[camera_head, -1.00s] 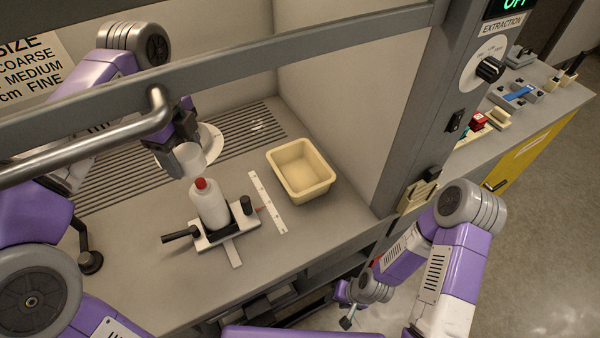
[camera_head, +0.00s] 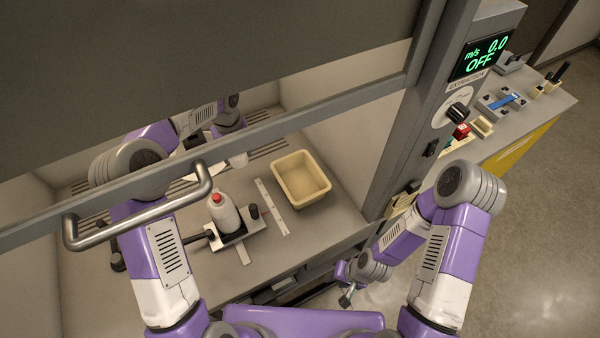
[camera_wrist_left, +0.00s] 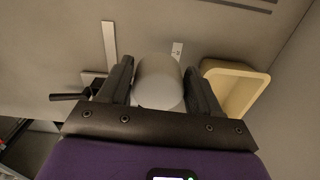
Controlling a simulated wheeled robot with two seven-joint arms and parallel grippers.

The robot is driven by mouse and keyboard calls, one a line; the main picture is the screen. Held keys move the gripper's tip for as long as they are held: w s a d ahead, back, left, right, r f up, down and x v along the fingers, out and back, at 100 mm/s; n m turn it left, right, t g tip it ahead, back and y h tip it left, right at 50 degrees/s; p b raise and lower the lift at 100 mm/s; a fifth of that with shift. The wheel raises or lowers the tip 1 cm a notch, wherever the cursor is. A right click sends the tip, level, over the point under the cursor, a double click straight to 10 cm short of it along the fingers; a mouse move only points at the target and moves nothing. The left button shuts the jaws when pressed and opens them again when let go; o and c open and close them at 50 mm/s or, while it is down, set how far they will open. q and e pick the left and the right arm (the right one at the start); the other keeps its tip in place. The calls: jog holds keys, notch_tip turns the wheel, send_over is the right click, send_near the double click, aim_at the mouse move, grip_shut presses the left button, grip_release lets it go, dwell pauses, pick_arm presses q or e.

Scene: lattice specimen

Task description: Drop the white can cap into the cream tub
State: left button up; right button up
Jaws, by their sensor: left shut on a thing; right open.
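The white can cap (camera_wrist_left: 158,80) is between the two dark fingers of my left gripper (camera_wrist_left: 160,92) in the left wrist view. In the head view the cap (camera_head: 238,160) shows just below the grey sash bar, which hides much of the gripper. The cream tub (camera_head: 308,199) stands on the hood floor, right of and nearer than the cap. In the wrist view the tub (camera_wrist_left: 262,76) is just right of the gripper, and the cap is not over it. My right gripper (camera_head: 347,298) is open and empty, low outside the hood.
A white bottle (camera_head: 224,214) with a red top stands in a clamp (camera_head: 240,233) left of the tub. A white ruled strip (camera_head: 271,206) lies between them. The sash bar (camera_head: 300,130) and its handle (camera_head: 140,215) cross in front of my left arm.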

pick_arm(q)
jog(key=d+m+p, duration=0.6)
jog(key=d+m, duration=0.2)
jog(key=d, duration=0.9)
pick_arm(e)
notch_tip(320, 180, up, 7)
pick_arm(q)
jog(key=f+b, duration=0.5)
jog(key=f, duration=0.2)
jog(key=shift+s, duration=0.2)
jog(key=o, duration=1.1)
jog(key=shift+c, duration=0.2)
pick_arm(e)
notch_tip(320, 180, down, 5)
jog(key=shift+r, duration=0.1)
pick_arm(q)
notch_tip(320, 180, up, 8)
jog(key=shift+f, duration=0.15)
pick_arm(e)
jog(key=shift+r, duration=0.2)
pick_arm(q)
jog(key=shift+f, duration=0.1)
